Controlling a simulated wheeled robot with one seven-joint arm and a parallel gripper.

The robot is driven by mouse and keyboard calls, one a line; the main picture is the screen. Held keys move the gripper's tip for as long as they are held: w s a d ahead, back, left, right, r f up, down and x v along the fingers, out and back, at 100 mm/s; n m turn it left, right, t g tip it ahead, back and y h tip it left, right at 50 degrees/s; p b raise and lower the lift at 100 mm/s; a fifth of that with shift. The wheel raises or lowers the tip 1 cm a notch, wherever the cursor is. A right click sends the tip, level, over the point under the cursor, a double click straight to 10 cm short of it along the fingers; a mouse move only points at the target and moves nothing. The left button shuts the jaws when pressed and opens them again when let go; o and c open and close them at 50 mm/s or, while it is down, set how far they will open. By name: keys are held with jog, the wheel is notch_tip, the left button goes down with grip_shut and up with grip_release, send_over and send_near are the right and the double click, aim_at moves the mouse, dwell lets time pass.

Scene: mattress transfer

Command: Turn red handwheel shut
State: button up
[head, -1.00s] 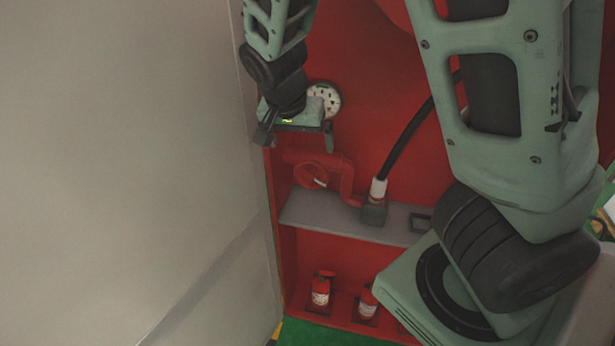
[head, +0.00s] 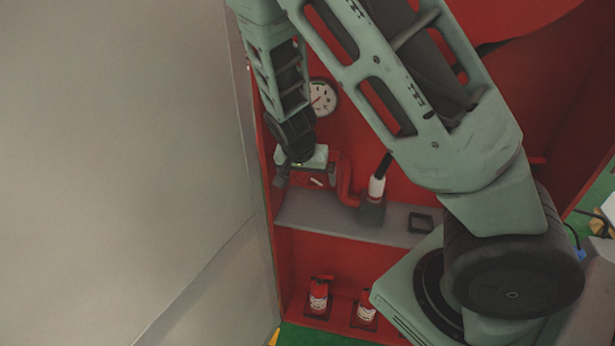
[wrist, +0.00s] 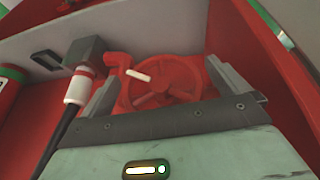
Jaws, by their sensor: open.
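The red handwheel (wrist: 167,82) sits on a red pipe in the wrist view, between and just beyond my gripper's two fingers. It is round with spokes, and a white bar mark (wrist: 138,76) shows at its left. My gripper (wrist: 162,88) is open, one finger at each side of the wheel; I cannot tell whether either touches it. In the head view my gripper (head: 305,179) is inside the red cabinet, in front of the wheel, and hides most of it.
A white-faced gauge (head: 322,97) is above my gripper. Fire extinguishers (head: 318,297) stand below. A pale panel (head: 120,170) bounds the left side.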

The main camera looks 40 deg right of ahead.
jog(key=shift+d+f, duration=0.1)
jog(key=shift+f, duration=0.1)
jog(key=c, duration=0.9)
jog(key=shift+o, duration=0.2)
jog(key=g+p, duration=0.1)
jog(key=p, duration=0.2)
jog(key=shift+r+h, duration=0.3)
jog(key=shift+h, duration=0.1)
jog(key=shift+f+n+g+h+p, duration=0.25)
jog(key=shift+g+h+p, duration=0.3)
jog(key=shift+p, duration=0.35)
